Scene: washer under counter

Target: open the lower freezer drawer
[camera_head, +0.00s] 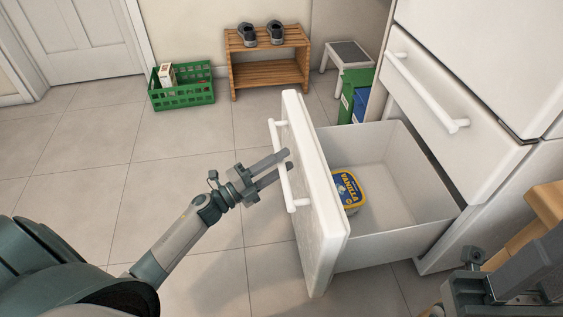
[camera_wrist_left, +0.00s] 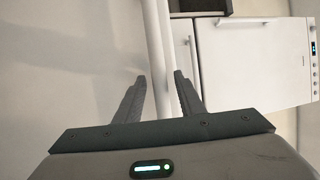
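The lower freezer drawer (camera_head: 332,240) is pulled out from the white fridge, its inside in view. A yellow and blue tub marked vanilla (camera_head: 348,190) lies in it. A white bar handle (camera_head: 285,165) runs along the drawer front; it also shows in the left wrist view (camera_wrist_left: 157,40). My left gripper (camera_head: 282,165) is at the middle of this handle, its fingers spread apart. In the left wrist view, the bar passes between the fingertips, with no clear grip on it.
The upper drawer (camera_head: 450,120) is shut. A green crate (camera_head: 183,96), a wooden rack (camera_head: 268,72) with dark shoes and a grey-topped stool (camera_head: 350,53) stand at the back. Tiled floor left of the drawer is clear. A wooden edge (camera_head: 548,203) is at right.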

